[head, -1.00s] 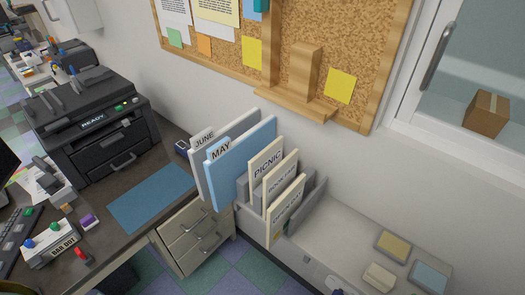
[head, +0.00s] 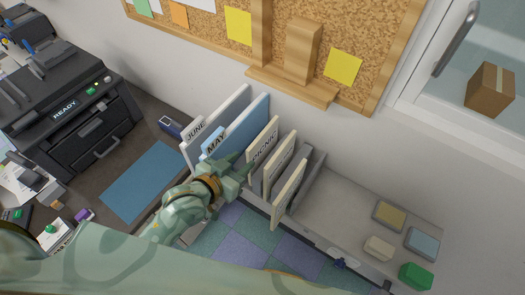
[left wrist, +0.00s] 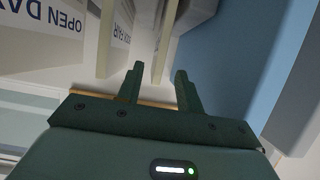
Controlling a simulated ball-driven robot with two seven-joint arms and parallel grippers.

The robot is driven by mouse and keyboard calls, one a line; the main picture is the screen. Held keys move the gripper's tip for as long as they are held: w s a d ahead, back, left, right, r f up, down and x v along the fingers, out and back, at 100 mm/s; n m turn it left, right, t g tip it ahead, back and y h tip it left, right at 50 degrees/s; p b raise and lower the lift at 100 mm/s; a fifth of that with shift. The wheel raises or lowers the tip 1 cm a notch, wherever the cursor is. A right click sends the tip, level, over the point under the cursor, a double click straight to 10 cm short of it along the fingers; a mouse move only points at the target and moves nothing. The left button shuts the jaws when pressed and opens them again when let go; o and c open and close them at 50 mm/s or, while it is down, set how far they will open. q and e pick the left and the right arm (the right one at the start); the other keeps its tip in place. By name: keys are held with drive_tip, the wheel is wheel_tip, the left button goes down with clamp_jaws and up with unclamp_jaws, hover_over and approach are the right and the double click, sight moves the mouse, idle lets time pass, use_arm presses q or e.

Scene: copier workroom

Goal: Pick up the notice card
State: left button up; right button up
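Several cream cards stand upright in a grey rack (head: 305,192) by the wall. The nearest to the folders is the PICNIC card (head: 264,151); behind it come the BOOK FAIR card (head: 279,166) and another card (head: 290,195). My left gripper (head: 242,165) is beside the PICNIC card's front edge, next to the blue MAY folder (head: 248,122). In the left wrist view its fingers (left wrist: 160,80) are apart, with a thin cream card edge (left wrist: 163,45) lined up between them. Contact cannot be told. The wrist view also shows the OPEN DAY card (left wrist: 60,25). My right gripper is not in view.
The white JUNE folder (head: 192,145) stands left of MAY. The printer (head: 75,115) and a blue mat (head: 145,180) are at left.

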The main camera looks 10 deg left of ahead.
sight(255, 151)
use_arm(q)
drive_tip(key=x, duration=0.8)
drive_tip(key=shift+s+b, duration=0.1)
drive_tip(key=shift+b, duration=0.3)
drive_tip(key=shift+s, duration=0.15)
clamp_jaws()
